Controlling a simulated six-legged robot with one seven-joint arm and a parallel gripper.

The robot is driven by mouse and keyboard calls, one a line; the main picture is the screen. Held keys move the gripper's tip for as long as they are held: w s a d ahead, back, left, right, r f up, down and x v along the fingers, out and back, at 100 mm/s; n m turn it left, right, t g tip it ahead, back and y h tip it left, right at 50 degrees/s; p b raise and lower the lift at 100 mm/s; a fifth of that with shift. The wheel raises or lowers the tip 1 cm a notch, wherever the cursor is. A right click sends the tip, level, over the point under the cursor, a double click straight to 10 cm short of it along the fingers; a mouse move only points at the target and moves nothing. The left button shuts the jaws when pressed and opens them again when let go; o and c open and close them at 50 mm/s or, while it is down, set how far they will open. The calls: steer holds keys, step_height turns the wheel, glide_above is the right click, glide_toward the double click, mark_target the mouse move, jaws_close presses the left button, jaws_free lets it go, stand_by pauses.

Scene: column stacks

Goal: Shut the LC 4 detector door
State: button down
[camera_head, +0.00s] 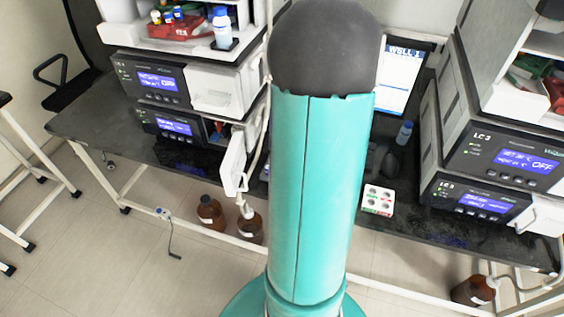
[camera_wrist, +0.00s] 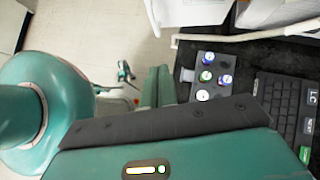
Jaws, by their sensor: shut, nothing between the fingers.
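The white detector door (camera_head: 234,162) stands swung open at the lower module (camera_head: 178,124) of the left stack in the head view. Its panel juts toward the front edge of the bench. My gripper does not show in the head view, where my teal arm blocks the middle. In the wrist view my gripper (camera_wrist: 158,72) is shut and empty, its teal fingers side by side near the bench edge, left of a small vial rack (camera_wrist: 212,76). I cannot tell its distance from the door.
A second stack labelled LC 3 (camera_head: 503,160) stands at the right. A keyboard (camera_wrist: 287,108) lies right of the rack, and a white tube (camera_wrist: 250,37) crosses above it. Brown bottles (camera_head: 211,212) stand on the floor below the door. Open floor lies at the front left.

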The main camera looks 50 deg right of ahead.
steer(key=w+a+f, duration=0.5)
steer(key=w+a, duration=0.1)
steer(key=shift+w, duration=0.35)
steer(key=shift+d, duration=0.1)
